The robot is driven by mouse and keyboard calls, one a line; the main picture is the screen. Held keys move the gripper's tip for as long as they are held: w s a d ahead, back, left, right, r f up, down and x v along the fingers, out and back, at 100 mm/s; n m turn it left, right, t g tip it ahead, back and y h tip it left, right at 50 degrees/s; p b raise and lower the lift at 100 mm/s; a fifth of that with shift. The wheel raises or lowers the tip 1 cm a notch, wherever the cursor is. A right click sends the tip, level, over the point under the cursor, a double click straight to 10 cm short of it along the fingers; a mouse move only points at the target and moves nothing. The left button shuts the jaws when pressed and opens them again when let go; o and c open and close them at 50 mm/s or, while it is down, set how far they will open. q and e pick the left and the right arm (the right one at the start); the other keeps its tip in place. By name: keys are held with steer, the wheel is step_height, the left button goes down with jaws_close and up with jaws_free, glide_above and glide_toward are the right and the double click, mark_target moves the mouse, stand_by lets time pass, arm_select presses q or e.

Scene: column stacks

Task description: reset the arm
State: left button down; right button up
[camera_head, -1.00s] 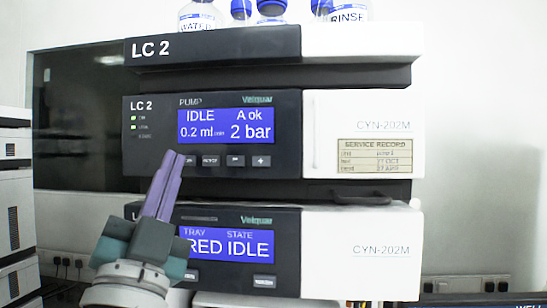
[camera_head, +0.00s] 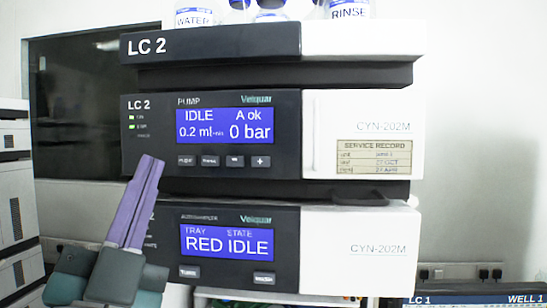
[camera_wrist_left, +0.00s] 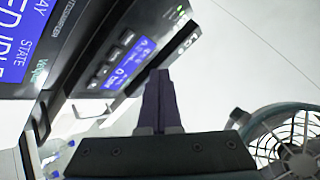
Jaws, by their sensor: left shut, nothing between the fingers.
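My left gripper (camera_head: 149,166) shows at the lower left of the head view. Its purple fingers are shut with nothing between them and point up, in front of the left part of the LC 2 stack. The wrist view also shows the closed fingers (camera_wrist_left: 159,88), with the instrument panels beyond. The pump module (camera_head: 210,135) reads IDLE, A ok, 0.2 ml/min and 0 bar. A row of buttons (camera_head: 222,161) sits under its screen, to the right of the fingertips. The module below (camera_head: 229,241) reads tray RED, state IDLE. My right gripper is not in view.
Bottles labelled WATER (camera_head: 194,15) and RINSE (camera_head: 348,10) stand on top of the stack. A grey stacked unit (camera_head: 14,205) stands at the left edge. An LC 1 panel (camera_head: 472,299) shows at the lower right. Open space lies between stack and right wall.

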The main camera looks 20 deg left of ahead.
arm_select(q)
steer(key=shift+w, duration=0.1)
stand_by(0.4)
steer(key=s+d+f+m+g+h, duration=0.1)
steer(key=d+f+g+h, duration=0.45)
steer(key=f, duration=0.35)
steer(key=s+d+f+m+g+h, duration=0.15)
steer(key=d+f+g+h, duration=0.25)
steer(key=f+g+h, duration=0.4)
steer(key=s+a+f+n+g+y, duration=0.2)
steer(key=s+f+g, duration=0.2)
steer(key=s, duration=0.4)
steer(key=s+a+f+n+g+y, duration=0.25)
steer(key=s+f+g, duration=0.2)
steer(key=s, duration=0.45)
step_height(320, 180, up, 15)
steer(key=p, duration=1.4)
steer(key=shift+w+d+f, duration=0.2)
steer(key=shift+w+d, duration=0.05)
steer(key=shift+d, duration=0.15)
steer(key=shift+f, duration=0.1)
